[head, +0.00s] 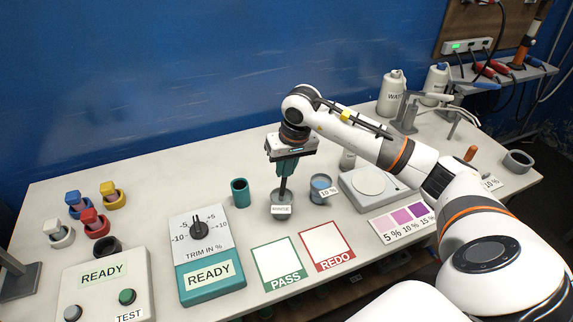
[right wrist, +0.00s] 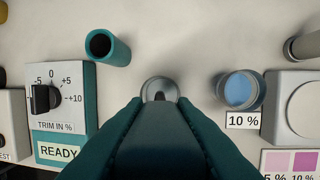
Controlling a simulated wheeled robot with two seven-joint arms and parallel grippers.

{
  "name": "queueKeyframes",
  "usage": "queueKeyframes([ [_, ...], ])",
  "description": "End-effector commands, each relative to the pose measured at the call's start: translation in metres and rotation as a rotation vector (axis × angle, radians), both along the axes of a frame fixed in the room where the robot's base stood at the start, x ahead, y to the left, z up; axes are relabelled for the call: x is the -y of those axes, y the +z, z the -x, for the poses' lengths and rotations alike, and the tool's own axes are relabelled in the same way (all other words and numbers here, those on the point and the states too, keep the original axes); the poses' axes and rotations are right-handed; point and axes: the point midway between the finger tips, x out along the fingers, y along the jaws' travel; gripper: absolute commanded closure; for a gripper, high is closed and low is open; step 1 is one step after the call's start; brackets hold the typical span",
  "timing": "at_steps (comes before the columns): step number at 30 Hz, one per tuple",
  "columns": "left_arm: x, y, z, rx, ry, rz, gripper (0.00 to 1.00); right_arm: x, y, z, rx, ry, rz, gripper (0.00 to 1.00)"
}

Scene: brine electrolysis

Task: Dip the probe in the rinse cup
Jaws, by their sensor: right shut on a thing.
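The rinse cup (head: 281,212) is a small grey cup with a RINSE label, standing on the bench in the middle of the head view. My right gripper (head: 287,170) is directly above it, pointing down, with its teal fingers shut on the dark probe (head: 283,187). The probe is about upright and its lower end meets the cup's mouth; the tip is hidden. In the right wrist view, the probe (right wrist: 160,135) runs between the fingers toward the cup (right wrist: 147,84), covering part of its opening. My left gripper is not in view.
A teal holder (head: 240,193) stands left of the cup. A 10 % cup with blue liquid (head: 321,190) stands close right, before a scale (head: 368,181). The trim box (head: 212,283) is at front left. PASS (head: 275,266) and REDO (head: 327,246) mats lie empty in front.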

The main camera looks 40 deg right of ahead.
Motion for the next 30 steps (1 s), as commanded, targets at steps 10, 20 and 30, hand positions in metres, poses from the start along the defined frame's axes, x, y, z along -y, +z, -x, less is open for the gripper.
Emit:
queueKeyframes([
  [10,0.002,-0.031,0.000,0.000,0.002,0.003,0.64,-0.001,-0.032,-0.001,0.001,0.000,-0.001,0.99],
  [20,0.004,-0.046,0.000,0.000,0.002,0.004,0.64,-0.001,-0.048,-0.002,0.001,-0.001,0.000,0.99],
  [30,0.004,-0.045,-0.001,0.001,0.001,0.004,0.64,-0.001,-0.047,-0.002,0.001,-0.001,-0.001,0.99],
])
